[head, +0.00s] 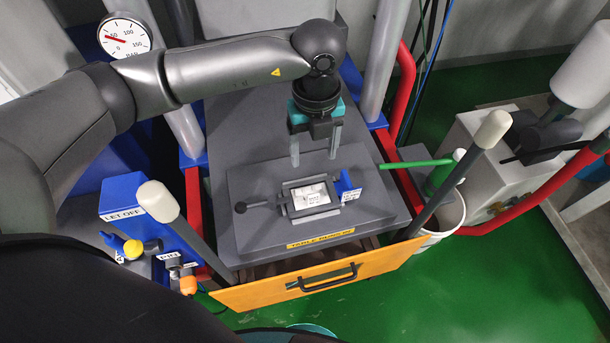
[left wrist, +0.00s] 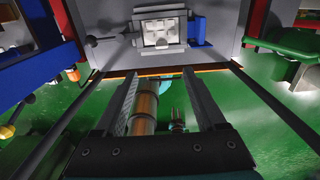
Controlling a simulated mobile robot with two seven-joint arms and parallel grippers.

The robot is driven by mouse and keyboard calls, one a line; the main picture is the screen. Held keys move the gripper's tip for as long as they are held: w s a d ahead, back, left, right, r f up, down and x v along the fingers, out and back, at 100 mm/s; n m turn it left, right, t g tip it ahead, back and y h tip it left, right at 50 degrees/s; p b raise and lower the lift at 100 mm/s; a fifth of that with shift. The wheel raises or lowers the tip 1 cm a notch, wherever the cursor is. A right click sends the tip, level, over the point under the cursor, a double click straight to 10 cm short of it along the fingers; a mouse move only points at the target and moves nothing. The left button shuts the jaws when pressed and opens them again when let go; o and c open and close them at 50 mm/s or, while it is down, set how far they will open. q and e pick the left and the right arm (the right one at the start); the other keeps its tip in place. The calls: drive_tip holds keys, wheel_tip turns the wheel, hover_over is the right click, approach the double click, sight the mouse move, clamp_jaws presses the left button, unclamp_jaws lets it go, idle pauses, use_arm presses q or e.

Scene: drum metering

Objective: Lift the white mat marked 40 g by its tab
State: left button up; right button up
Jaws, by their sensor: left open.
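A small white piece (head: 311,197) with dark marks too small to read lies in a dark square frame on the grey plate; it also shows in the left wrist view (left wrist: 160,36). I cannot tell whether it is the 40 g mat, and I make out no tab. My left gripper (head: 315,160) points down above the plate, behind the frame in the head view. Its two fingers are apart with nothing between them; they also show in the left wrist view (left wrist: 158,75). My right gripper is not in view.
A blue labelled block (head: 347,189) sits at the frame's right, a black-knobbed handle (head: 241,207) at its left. White-knobbed levers (head: 158,201) (head: 492,129) stand on both sides. An orange panel with a black handle (head: 328,279) is in front.

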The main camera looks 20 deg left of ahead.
use_arm(q)
hover_over(314, 196)
wheel_tip(314, 196, down, 11)
wheel_tip(314, 196, down, 3)
drive_tip(key=shift+r+p, duration=0.15)
drive_tip(key=shift+p, duration=0.45)
drive_tip(key=shift+f, duration=0.7)
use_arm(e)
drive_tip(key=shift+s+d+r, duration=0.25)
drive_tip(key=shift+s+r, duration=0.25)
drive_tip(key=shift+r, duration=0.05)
use_arm(q)
drive_tip(key=c, duration=0.5)
clamp_jaws()
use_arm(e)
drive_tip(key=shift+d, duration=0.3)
